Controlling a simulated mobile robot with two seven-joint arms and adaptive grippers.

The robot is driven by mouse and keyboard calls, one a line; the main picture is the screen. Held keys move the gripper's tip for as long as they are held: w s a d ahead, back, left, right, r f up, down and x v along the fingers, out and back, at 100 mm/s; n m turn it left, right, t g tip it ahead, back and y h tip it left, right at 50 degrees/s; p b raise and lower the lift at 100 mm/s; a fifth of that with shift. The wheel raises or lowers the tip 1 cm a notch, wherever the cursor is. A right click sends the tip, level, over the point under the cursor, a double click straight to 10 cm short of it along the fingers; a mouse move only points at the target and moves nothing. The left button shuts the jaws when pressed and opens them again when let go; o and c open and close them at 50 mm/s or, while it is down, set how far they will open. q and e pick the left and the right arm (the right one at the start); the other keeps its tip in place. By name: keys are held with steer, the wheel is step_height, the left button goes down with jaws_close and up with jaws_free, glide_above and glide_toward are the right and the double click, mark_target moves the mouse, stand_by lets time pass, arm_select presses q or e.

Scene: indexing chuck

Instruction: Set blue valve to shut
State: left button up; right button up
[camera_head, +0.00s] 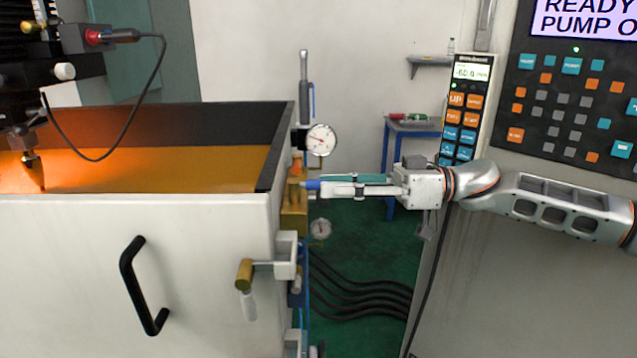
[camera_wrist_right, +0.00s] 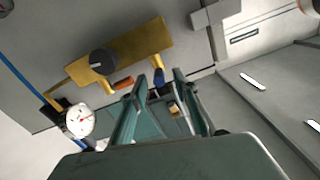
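A small blue valve handle (camera_head: 313,184) sticks out from the brass block (camera_head: 294,212) on the right side of the machine. In the right wrist view the blue handle (camera_wrist_right: 159,77) lies between my fingertips, with a gap on each side. My right gripper (camera_head: 322,187) comes in from the right and is level with the handle. In the wrist view its two green-grey fingers (camera_wrist_right: 160,80) are apart. An orange handle (camera_wrist_right: 123,83) is on the same brass manifold, just left of the fingers. My left gripper does not show in either view.
A pressure gauge (camera_head: 321,139) is above the gripper, and a second gauge (camera_head: 320,229) is below it. A brass-ended lever (camera_head: 244,274) juts from the white cabinet. The control panel (camera_head: 575,105) stands at the right. Black hoses (camera_head: 360,290) run over the green floor.

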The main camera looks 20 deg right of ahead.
mark_target(319, 185)
steer(key=shift+x, duration=1.1)
steer(key=shift+w+a, duration=0.15)
steer(key=shift+a, duration=0.25)
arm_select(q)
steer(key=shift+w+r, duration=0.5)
arm_select(e)
steer(key=shift+c, duration=0.4)
jaws_close()
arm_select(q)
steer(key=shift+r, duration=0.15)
